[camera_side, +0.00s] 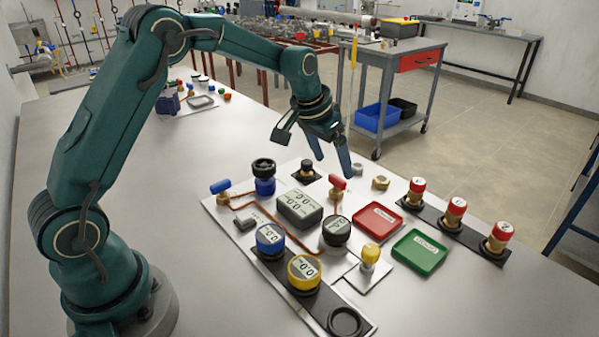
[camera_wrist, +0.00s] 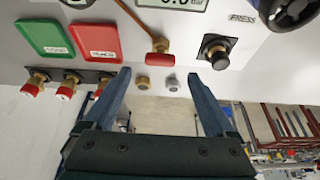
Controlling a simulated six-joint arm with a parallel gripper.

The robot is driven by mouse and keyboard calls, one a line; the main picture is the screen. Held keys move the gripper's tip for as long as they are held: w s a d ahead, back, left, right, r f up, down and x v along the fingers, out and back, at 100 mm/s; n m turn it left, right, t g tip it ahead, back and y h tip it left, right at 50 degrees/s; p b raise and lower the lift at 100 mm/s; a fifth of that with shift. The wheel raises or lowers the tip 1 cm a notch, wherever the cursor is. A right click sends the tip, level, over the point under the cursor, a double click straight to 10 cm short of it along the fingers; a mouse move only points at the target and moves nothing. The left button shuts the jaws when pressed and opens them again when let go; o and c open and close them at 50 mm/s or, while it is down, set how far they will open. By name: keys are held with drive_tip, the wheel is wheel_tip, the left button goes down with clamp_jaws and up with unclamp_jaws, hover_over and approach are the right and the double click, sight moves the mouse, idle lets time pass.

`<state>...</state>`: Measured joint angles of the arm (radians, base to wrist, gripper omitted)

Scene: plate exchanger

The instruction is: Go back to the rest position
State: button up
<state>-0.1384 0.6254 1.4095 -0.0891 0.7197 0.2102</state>
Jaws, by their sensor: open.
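My gripper (camera_side: 328,156) hangs in the air above the far part of the white panel (camera_side: 226,222), its fingers pointing down. In the wrist view my gripper (camera_wrist: 155,98) shows two blue fingers spread wide with nothing between them. Below it in the side view are a red-handled valve (camera_side: 338,184) and a black knob (camera_side: 307,171). The valve also shows in the wrist view (camera_wrist: 158,46), as does the knob (camera_wrist: 217,50). My gripper appears to touch nothing.
A red tray (camera_side: 377,222) and a green tray (camera_side: 419,251) lie at the right. Several red-capped fittings (camera_side: 455,212) stand on a black strip. Blue (camera_side: 270,240) and yellow (camera_side: 304,271) gauges stand in front. Two small caps (camera_side: 380,183) sit behind.

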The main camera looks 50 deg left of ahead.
drive_tip(key=shift+s+r, duration=0.1)
drive_tip(key=shift+r, duration=0.1)
drive_tip(key=s+d+r+t, duration=0.3)
drive_tip(key=s+d+r, duration=0.1)
drive_tip(key=s+r, duration=0.75)
drive_tip(key=s+f+g, duration=0.1)
drive_tip(key=s+f, duration=0.1)
drive_tip(key=s, duration=0.5)
drive_tip(key=s+f+g, duration=0.1)
drive_tip(key=s+f, duration=0.1)
drive_tip(key=s, duration=0.5)
drive_tip(key=shift+s+d+f, duration=0.25)
drive_tip(key=shift+s+f, duration=0.1)
drive_tip(key=shift+f, duration=0.05)
